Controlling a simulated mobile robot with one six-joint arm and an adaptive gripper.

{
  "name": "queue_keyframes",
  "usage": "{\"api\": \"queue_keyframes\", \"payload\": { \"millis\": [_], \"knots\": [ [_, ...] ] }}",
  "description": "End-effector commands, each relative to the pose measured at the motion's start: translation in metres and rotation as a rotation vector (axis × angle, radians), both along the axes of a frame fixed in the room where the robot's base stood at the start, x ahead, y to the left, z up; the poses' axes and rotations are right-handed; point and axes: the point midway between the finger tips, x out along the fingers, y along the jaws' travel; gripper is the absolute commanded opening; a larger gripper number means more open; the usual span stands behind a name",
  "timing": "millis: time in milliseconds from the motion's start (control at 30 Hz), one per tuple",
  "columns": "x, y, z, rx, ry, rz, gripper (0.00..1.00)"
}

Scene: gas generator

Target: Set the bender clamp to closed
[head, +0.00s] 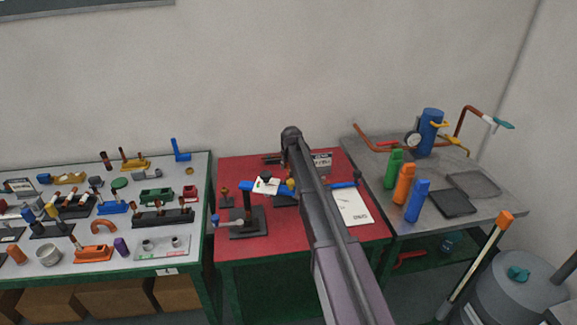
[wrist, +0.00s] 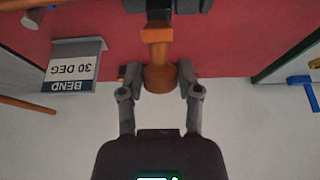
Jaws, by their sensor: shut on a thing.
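In the wrist view, my gripper (wrist: 158,78) is shut on an orange, round-ended handle (wrist: 157,48), with one finger on each side of its knob. The handle joins a dark block (wrist: 178,6) at the top edge of the picture. It appears to be part of the bender, but I cannot tell whether the clamp is open or closed. In the head view, the bender stands on the red table (head: 230,172), with a black base (head: 250,224) and a blue bar (head: 340,186).
A "BEND 30 DEG" sign (wrist: 72,72) stands close left of my gripper in the wrist view. A white card (head: 352,207) lies on the red table. Green, orange and blue bottles (head: 416,201) stand on the right table. The left table (head: 205,165) is crowded with parts.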

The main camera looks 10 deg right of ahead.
Motion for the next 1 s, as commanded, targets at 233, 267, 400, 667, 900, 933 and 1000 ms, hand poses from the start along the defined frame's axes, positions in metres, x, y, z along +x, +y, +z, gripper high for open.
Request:
{"api": "queue_keyframes", "payload": {
  "millis": [233,267,400,667,900,933,1000],
  "knots": [
    [-0.003,0.000,-0.001,0.000,0.008,0.000,0.00],
    [-0.003,0.000,-0.001,0.000,0.008,0.000,0.00],
    [-0.002,0.000,-0.001,0.000,0.006,0.000,0.78],
    [-0.001,0.000,0.000,0.000,0.004,-0.001,0.78],
    [0.002,-0.001,0.001,0.000,0.003,-0.001,0.78],
    [0.003,-0.001,0.001,0.000,0.003,-0.001,0.78],
    [0.007,-0.001,0.002,0.000,0.003,-0.001,0.78]
  ]
}}
